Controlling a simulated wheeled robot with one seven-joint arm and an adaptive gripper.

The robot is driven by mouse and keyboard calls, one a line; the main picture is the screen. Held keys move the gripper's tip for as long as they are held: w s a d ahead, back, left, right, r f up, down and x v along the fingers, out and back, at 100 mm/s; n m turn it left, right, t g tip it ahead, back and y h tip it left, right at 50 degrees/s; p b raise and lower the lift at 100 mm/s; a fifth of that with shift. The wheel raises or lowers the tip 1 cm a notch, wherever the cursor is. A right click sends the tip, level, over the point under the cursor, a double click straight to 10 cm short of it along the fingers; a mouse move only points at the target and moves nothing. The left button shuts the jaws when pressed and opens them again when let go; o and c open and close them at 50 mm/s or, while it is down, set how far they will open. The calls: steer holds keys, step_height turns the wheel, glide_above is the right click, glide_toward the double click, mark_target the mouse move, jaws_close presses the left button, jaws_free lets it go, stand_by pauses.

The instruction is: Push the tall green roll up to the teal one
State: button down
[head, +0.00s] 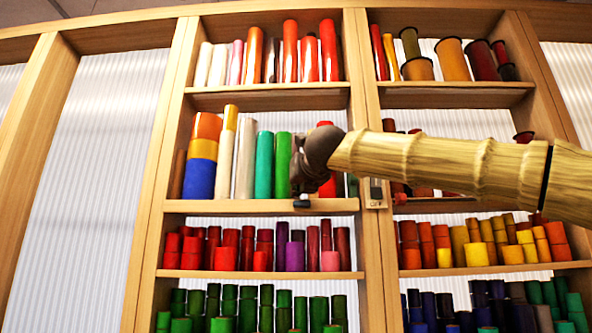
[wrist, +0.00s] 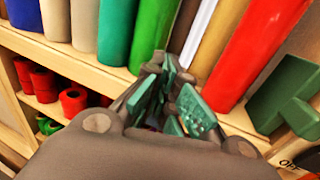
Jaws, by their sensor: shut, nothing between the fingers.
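The tall green roll (head: 283,165) stands upright on the middle shelf, just right of the teal roll (head: 264,165). Only a very narrow gap, if any, shows between them. In the wrist view the green roll (wrist: 154,32) and the teal roll (wrist: 117,32) also stand side by side, looking close or touching. My gripper (head: 298,183) is shut and empty, at the right side of the green roll and low down. In the wrist view its fingertips (wrist: 170,75) are beside the green roll's base; I cannot tell whether they touch it. My gripper hides what stands right behind it.
Left of the teal roll stand a white roll (head: 245,158), a beige-yellow one and a stacked orange, yellow and blue one. A red roll (wrist: 262,50) stands right of my gripper. The shelf's front board (head: 235,207) runs below. Shelves above and below hold more rolls.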

steer(key=shift+s, duration=0.1)
stand_by(0.3)
steer(key=shift+b+v, duration=1.05)
steer(key=shift+v, duration=1.45)
